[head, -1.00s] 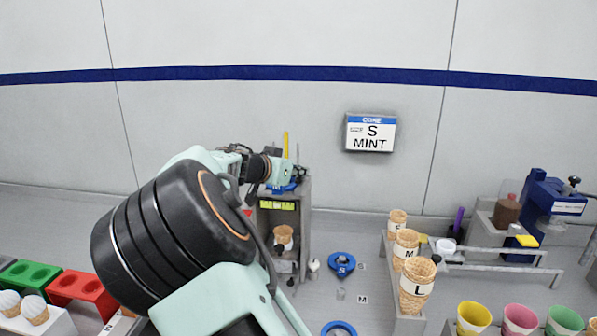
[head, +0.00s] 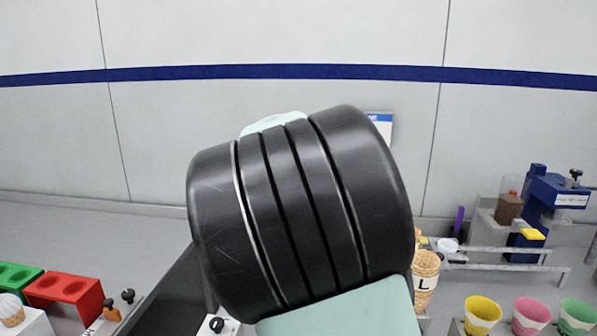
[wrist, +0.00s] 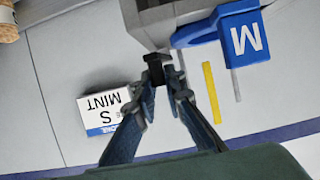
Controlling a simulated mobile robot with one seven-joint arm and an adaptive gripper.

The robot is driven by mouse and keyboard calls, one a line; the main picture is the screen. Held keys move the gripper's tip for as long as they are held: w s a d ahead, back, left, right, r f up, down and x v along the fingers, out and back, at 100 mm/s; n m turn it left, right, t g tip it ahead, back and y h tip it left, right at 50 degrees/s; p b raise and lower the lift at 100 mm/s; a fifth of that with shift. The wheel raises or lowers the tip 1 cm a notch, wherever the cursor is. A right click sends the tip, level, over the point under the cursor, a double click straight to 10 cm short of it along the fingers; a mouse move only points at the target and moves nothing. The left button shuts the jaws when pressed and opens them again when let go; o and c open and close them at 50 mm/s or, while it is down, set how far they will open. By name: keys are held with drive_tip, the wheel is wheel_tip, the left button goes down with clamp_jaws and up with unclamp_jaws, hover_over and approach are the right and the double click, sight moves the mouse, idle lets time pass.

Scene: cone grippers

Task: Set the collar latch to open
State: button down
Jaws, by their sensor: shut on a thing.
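In the wrist view my gripper (wrist: 160,88) has its dark blue fingers close together at the edge of a grey housing (wrist: 170,18). They are shut on a small black piece (wrist: 156,64) beside the housing, which looks like the latch handle. Whether the latch is open or closed cannot be told. In the head view my arm hides the gripper and the grey stand.
In the head view a cone marked L (head: 425,283), coloured cups (head: 482,315) and a blue press (head: 553,200) are at right, a red holder (head: 67,298) at left.

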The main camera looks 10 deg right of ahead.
drive_tip(key=n+y+p, duration=0.1)
drive_tip(key=p, duration=0.2)
drive_tip(key=d+n+y+p, duration=0.1)
drive_tip(key=p, duration=0.2)
drive_tip(key=d+n+y+p, duration=0.1)
drive_tip(key=y+p, duration=0.1)
drive_tip(key=shift+r+n+p, duration=0.3)
drive_tip(key=shift+p, duration=0.1)
drive_tip(key=n+y+p, duration=0.1)
drive_tip(key=p, duration=0.2)
drive_tip(key=shift+w+d, duration=0.1)
drive_tip(key=shift+d, duration=0.05)
drive_tip(key=shift+w+d+f+n+g+y+p, duration=0.15)
drive_tip(key=shift+d+n+y+p, duration=0.15)
drive_tip(key=shift+n+y+p, duration=0.7)
drive_tip(key=shift+w+d+f+n+g+y+p, duration=0.1)
drive_tip(key=shift+w+d+n+g+y+p, duration=0.15)
drive_tip(key=shift+n+y+p, duration=0.7)
drive_tip(key=shift+w+d+f+n+g+y+p, duration=0.1)
drive_tip(key=shift+d+n+y+p, duration=0.4)
drive_tip(key=shift+p, duration=1)
drive_tip(key=shift+a+y, duration=0.25)
drive_tip(key=shift+y, duration=0.1)
